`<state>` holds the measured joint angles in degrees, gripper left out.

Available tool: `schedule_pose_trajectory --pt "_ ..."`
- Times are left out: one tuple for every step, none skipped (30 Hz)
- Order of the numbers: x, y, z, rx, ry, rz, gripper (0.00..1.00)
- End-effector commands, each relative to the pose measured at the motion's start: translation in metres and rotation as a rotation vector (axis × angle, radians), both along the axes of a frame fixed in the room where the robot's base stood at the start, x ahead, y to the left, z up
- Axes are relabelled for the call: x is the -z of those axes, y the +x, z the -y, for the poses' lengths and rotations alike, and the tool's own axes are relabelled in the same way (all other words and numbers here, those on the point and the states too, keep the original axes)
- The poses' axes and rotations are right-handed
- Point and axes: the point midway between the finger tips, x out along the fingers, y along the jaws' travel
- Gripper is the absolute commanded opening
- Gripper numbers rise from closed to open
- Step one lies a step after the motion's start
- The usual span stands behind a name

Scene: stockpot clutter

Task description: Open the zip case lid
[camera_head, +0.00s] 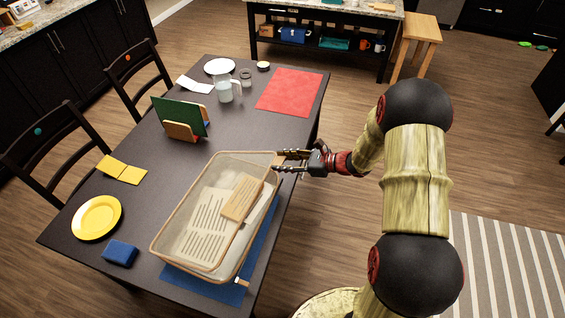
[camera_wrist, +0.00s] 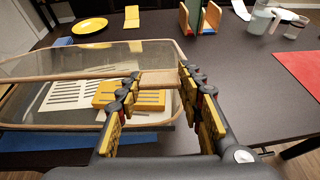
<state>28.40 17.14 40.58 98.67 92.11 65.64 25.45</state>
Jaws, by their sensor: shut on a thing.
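The zip case (camera_head: 158,236) is a clear box with tan trim on the table. Its clear lid (camera_wrist: 60,66) has a tan edge strip running across the wrist view. My gripper (camera_head: 277,162) is at the case's far right corner in the head view. In the wrist view its two fingers (camera_wrist: 158,80) are on either side of the tan lid edge, shut on it. That edge appears above the case's lower rim, so the lid looks slightly raised there. Striped sheets and a slotted tan block (camera_head: 242,198) show inside. A small pale tab (camera_head: 241,282) is at the near right corner.
A blue mat (camera_head: 205,287) lies under the case. A blue sponge (camera_head: 120,252) and yellow plate (camera_head: 97,217) are to the left. The table's right edge is close.

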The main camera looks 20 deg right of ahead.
Motion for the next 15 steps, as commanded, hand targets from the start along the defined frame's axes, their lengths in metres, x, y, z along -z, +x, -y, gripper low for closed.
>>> schedule_pose_trajectory --pt "-0.020 0.003 -0.003 -0.003 -0.021 -0.011 0.00" --pt "-0.024 0.005 -0.004 -0.003 -0.032 -0.020 0.00" --pt "-0.030 0.006 -0.006 -0.002 -0.046 -0.035 0.00" --pt "-0.035 0.008 -0.007 -0.003 -0.057 -0.044 0.00" --pt "-0.039 0.009 -0.009 -0.004 -0.069 -0.054 0.00" --pt "-0.045 0.011 -0.011 -0.003 -0.084 -0.068 0.00" --pt "-0.050 0.013 -0.013 -0.004 -0.096 -0.077 0.00" --pt "-0.055 0.014 -0.015 -0.004 -0.107 -0.087 0.00" --pt "-0.061 0.017 -0.018 -0.004 -0.122 -0.099 0.00" --pt "-0.065 0.019 -0.020 -0.003 -0.133 -0.109 0.00" --pt "-0.069 0.020 -0.022 -0.004 -0.145 -0.119 0.00" --pt "-0.075 0.022 -0.025 -0.005 -0.160 -0.132 0.00" --pt "-0.079 0.024 -0.027 -0.003 -0.171 -0.143 0.00" --pt "-0.083 0.026 -0.029 -0.005 -0.182 -0.151 0.00" --pt "-0.089 0.029 -0.032 -0.003 -0.197 -0.165 0.00"
